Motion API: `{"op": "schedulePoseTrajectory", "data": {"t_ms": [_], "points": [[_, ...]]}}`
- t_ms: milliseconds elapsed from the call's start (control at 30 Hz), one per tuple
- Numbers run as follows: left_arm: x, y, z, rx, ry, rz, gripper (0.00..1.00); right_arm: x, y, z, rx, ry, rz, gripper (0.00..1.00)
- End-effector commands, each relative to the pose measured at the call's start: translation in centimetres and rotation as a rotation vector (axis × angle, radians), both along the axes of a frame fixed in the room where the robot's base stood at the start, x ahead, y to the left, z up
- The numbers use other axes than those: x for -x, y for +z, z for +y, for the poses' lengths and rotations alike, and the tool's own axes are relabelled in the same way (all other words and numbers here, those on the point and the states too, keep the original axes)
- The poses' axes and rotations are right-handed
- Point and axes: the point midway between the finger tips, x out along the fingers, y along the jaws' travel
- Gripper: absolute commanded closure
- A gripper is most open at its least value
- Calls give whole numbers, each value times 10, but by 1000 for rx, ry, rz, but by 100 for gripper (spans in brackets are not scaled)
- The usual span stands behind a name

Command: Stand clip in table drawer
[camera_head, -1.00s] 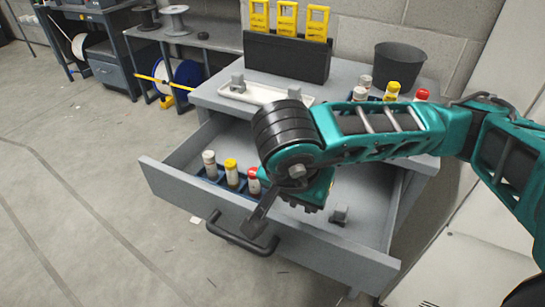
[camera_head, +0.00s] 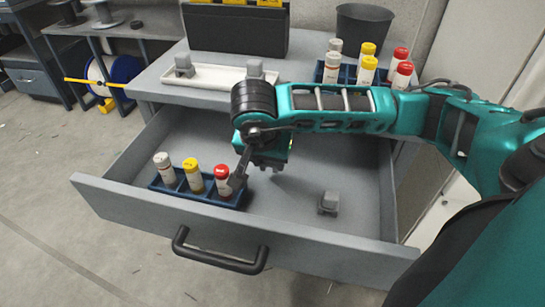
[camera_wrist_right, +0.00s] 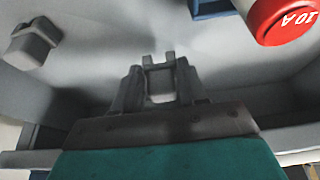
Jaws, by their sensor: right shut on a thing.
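My right gripper (camera_head: 238,178) is inside the open table drawer (camera_head: 300,235), just right of the red-capped fuse. In the right wrist view its fingers (camera_wrist_right: 158,90) are shut on a small grey clip (camera_wrist_right: 158,68), low over the drawer floor; I cannot tell whether the clip touches it. The arm and fingers hide the clip in the head view. Another grey clip (camera_head: 328,203) stands at the drawer's right side and also shows in the right wrist view (camera_wrist_right: 33,42). Two more grey clips, left (camera_head: 183,65) and right (camera_head: 254,68), are at the white tray (camera_head: 218,77). My left gripper is not in view.
A blue rack (camera_head: 210,194) with white-, yellow- and red-capped fuses stands in the drawer's left part. A second rack (camera_head: 350,77) with several fuses, a dark bin (camera_head: 363,30) and a black holder (camera_head: 235,32) stand on the tabletop. The drawer floor between gripper and standing clip is clear.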

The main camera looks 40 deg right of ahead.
Motion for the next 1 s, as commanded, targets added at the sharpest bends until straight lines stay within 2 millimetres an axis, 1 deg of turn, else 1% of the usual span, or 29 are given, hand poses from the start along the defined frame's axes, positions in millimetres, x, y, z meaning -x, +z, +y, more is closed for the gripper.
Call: {"op": "schedulePoseTrajectory", "data": {"t_ms": [33, 267, 333, 400, 500, 733, 867, 900, 1000], "points": [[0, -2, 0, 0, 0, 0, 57, -4, -4, -6, 1, -4, 0, 88], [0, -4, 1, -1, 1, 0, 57, -14, -12, -16, 0, -1, 0, 88], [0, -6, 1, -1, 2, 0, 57, -18, -16, -23, 2, -4, 1, 88], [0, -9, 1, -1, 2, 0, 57, -23, -25, -28, 0, -4, 2, 88], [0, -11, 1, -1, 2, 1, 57, -28, -30, -33, -1, -1, 0, 88], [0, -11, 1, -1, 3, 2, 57, -28, -30, -33, -1, 0, -1, 88], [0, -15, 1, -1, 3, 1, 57, -28, -35, -33, 0, 1, 0, 88], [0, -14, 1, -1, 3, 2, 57, -28, -33, -33, -1, 1, 0, 55], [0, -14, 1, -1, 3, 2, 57, -28, -33, -33, -1, 1, 1, 46]]}}
